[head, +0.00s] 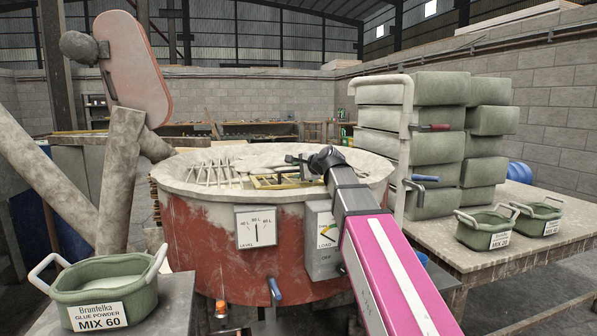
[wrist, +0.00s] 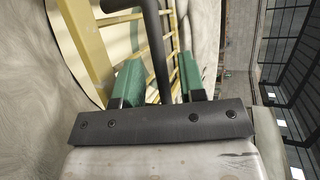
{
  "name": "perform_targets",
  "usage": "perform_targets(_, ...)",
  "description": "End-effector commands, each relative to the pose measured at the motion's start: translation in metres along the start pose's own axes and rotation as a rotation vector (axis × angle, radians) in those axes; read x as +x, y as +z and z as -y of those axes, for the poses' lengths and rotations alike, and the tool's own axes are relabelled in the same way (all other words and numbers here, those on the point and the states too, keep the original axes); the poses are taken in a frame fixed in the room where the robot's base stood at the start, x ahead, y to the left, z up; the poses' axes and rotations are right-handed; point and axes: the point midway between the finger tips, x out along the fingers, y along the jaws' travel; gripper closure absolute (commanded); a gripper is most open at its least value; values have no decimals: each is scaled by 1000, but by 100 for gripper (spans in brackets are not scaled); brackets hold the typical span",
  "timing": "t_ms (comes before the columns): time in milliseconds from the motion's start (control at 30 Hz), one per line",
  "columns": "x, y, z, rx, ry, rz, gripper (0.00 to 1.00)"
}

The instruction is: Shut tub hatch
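The tub (head: 200,235) is a large round vessel with red, worn sides and a pale rim. A pale slatted grate covers part of its top. The hatch (head: 275,183) looks like a yellow barred frame in the grate; it also shows in the wrist view (wrist: 88,45). My arm partly hides it, and I cannot tell its angle. My gripper (head: 305,165) is over the tub top. In the wrist view, its green fingers (wrist: 160,75) stand apart on either side of a black bent handle (wrist: 155,45), with no clear contact.
A level gauge (head: 256,228) and a load switch box (head: 322,240) are on the tub's front. A green glue powder tub (head: 105,280) stands front left.

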Motion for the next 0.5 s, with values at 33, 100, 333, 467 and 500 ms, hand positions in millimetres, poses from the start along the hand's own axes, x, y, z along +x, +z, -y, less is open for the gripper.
perform_targets(33,0,0,0,0,0,0,60)
perform_targets(100,0,0,0,0,0,0,60)
perform_targets(333,-3,0,0,0,-1,0,60)
perform_targets(467,-17,0,-1,0,-1,-1,60)
perform_targets(500,-23,0,-1,0,-2,-2,60)
